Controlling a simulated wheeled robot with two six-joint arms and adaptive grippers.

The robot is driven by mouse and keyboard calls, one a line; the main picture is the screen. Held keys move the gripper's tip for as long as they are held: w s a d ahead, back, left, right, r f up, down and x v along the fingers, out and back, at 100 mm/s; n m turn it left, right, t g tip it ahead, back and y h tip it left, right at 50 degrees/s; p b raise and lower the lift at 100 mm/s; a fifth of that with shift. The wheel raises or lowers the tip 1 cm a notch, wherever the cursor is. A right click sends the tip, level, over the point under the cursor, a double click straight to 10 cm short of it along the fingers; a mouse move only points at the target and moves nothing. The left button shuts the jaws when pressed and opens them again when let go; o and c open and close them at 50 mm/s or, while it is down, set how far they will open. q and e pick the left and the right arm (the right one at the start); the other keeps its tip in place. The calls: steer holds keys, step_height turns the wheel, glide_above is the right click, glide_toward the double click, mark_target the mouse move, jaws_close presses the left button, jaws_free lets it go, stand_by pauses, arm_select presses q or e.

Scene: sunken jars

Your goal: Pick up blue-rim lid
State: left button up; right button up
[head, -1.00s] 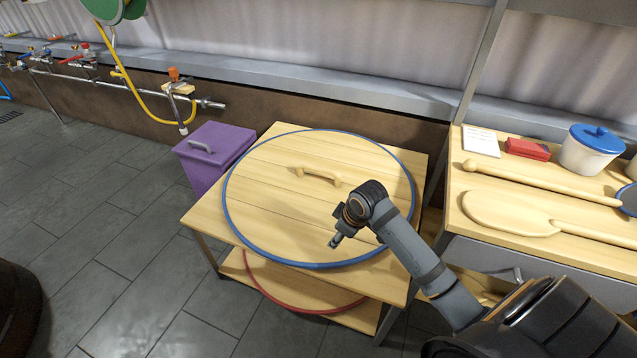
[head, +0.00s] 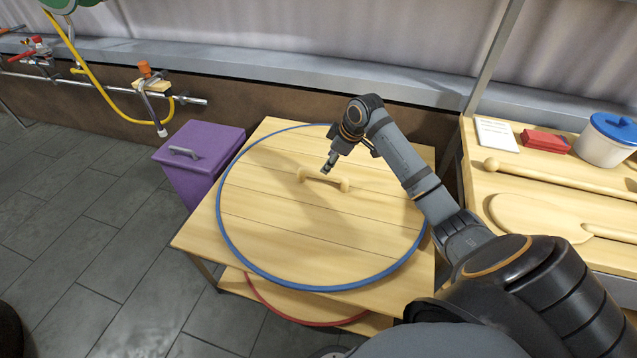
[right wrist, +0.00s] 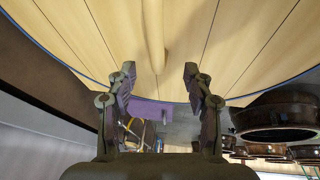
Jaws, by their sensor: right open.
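The blue-rim lid (head: 300,240) is a large round wooden disc with a blue edge, lying flat on a wooden cart top. Its wooden bar handle (head: 323,181) sits near its middle. My right gripper (head: 327,168) is above the lid by the handle, pointing down and empty. In the right wrist view the fingers (right wrist: 158,85) are spread apart, with the handle (right wrist: 155,35) ahead between them and apart from them. My arm covers the lid's far right edge in the head view. My left gripper is not in view.
A red-rimmed disc (head: 292,312) lies on the cart's lower shelf. A purple bin (head: 200,155) with a grey handle stands left of the cart. A bench at right holds a wooden paddle (head: 535,215), a red box (head: 546,141) and a white pot (head: 603,147) with a blue lid.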

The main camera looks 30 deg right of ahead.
steer(key=d+b+x, duration=0.1)
steer(key=x, duration=0.3)
steer(key=b, duration=0.3)
glide_above(323, 181)
steer(key=s+a, duration=0.1)
steer(key=s, duration=0.1)
step_height(323, 181, down, 5)
steer(key=shift+r, duration=0.2)
steer(key=shift+w+a+f, duration=0.1)
steer(key=shift+w+f, duration=0.15)
steer(key=shift+f, duration=0.1)
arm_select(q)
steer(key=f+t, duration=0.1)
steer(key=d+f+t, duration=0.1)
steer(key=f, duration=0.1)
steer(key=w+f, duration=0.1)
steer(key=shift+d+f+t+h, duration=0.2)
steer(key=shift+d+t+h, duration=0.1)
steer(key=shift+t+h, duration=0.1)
arm_select(e)
steer(key=shift+r, duration=0.1)
jaws_close()
steer(key=shift+w+r, duration=0.1)
steer(key=shift+r, duration=0.05)
